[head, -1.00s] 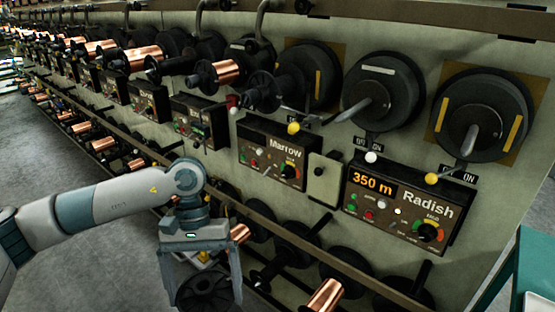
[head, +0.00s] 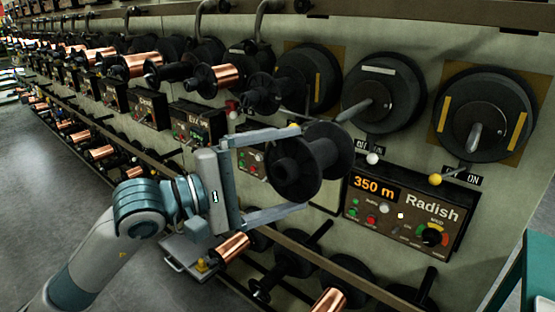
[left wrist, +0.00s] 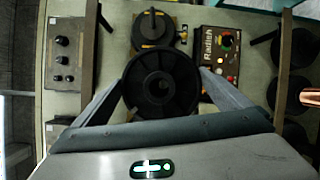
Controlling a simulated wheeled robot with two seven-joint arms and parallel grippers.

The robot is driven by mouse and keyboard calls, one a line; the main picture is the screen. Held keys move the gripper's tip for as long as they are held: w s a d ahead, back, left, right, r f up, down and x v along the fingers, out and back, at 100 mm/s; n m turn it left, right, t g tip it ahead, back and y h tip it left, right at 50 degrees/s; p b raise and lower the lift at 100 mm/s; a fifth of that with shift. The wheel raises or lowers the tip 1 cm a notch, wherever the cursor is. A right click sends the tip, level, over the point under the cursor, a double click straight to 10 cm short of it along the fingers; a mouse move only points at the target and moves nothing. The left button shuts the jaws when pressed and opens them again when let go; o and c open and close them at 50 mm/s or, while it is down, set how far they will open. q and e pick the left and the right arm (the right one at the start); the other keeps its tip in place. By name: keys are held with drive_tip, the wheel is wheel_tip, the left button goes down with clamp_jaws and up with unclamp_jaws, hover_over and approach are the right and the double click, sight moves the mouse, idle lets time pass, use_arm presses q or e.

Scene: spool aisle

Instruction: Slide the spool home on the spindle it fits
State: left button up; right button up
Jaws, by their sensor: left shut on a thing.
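My left gripper (head: 302,168) is shut on an empty black spool (head: 286,170) with two wide flanges, held clear of the machine face. In the left wrist view the spool (left wrist: 160,62) sits between the fingers, its round bore facing the camera. A dark disc with a white bar and a grey spindle (head: 360,109) is behind and right of the spool; the spindle tip shows near the far flange's upper edge. Farther right is a disc with two yellow bars and a spindle (head: 475,137). A disc with yellow marks (head: 319,80) is at upper left. My right gripper is out of view.
The Radish panel (head: 405,212) reads 350 m, right of the spool. Yellow-knobbed (head: 435,180) and white-knobbed (head: 373,159) levers stick out below the discs. Copper spools (head: 232,248) line the lower rail. A teal cart edge (head: 537,270) is at lower right.

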sight(286, 150)
use_arm(q)
drive_tip(key=r, duration=0.1)
drive_tip(key=a+r, duration=0.1)
drive_tip(key=r+t, duration=0.1)
drive_tip(key=shift+s+a+r+h, duration=0.2)
drive_tip(key=shift+a+r+h, duration=0.05)
drive_tip(key=shift+r+h, duration=0.05)
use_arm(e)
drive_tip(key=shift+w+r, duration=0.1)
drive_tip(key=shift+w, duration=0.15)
use_arm(q)
drive_tip(key=shift+f, duration=0.1)
drive_tip(key=shift+f+b, duration=0.1)
drive_tip(key=shift+b, duration=0.65)
drive_tip(key=shift+w+d+b, duration=0.6)
drive_tip(key=shift+w+d, duration=0.4)
drive_tip(key=shift+w, duration=0.25)
drive_tip(key=shift+w+d, duration=0.45)
drive_tip(key=shift+w, duration=0.2)
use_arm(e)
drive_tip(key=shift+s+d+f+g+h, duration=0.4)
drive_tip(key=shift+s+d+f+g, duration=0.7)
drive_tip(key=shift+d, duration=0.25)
use_arm(q)
drive_tip(key=shift+b, duration=0.3)
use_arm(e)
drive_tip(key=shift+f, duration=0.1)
